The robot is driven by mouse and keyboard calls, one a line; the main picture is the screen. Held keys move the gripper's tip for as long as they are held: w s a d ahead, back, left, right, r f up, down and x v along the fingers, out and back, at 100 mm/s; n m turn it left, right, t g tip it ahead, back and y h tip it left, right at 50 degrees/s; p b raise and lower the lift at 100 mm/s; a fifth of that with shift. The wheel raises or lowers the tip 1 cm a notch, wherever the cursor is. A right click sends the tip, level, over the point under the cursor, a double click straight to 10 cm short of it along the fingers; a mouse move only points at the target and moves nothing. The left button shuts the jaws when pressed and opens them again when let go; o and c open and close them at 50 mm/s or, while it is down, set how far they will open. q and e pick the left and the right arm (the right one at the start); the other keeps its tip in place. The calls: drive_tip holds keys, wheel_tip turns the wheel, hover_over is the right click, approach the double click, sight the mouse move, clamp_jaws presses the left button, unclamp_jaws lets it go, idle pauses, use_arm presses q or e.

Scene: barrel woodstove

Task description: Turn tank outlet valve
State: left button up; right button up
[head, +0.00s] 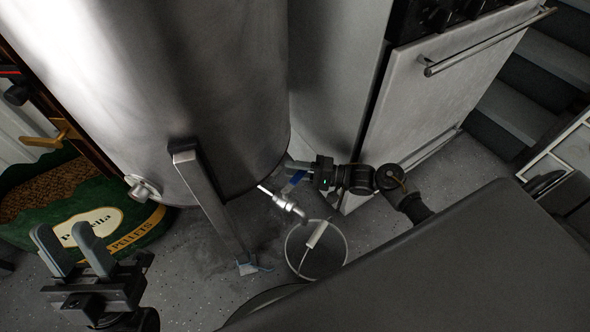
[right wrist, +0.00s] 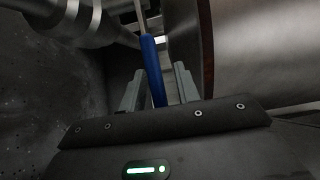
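The steel tank (head: 190,90) fills the upper left of the head view. Its outlet valve (head: 290,206) is a metal fitting low beside the tank, above a bucket. The valve's blue lever handle (head: 295,179) is partly hidden by my right gripper (head: 299,172) in the head view. In the right wrist view the blue handle (right wrist: 153,70) stands between the two fingers of my right gripper (right wrist: 157,84), with visible gaps on both sides. That gripper is open around it. My left gripper (head: 64,236) is open and empty at the lower left, away from the valve.
The bucket (head: 318,262) stands on the floor with a white object (head: 317,234) at its rim. A tank leg (head: 212,200) stands left of the valve. A green pellet bag (head: 100,208) is behind my left gripper. A stove (head: 440,85) is at the upper right.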

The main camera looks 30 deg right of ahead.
clamp_jaws()
idle(0.4)
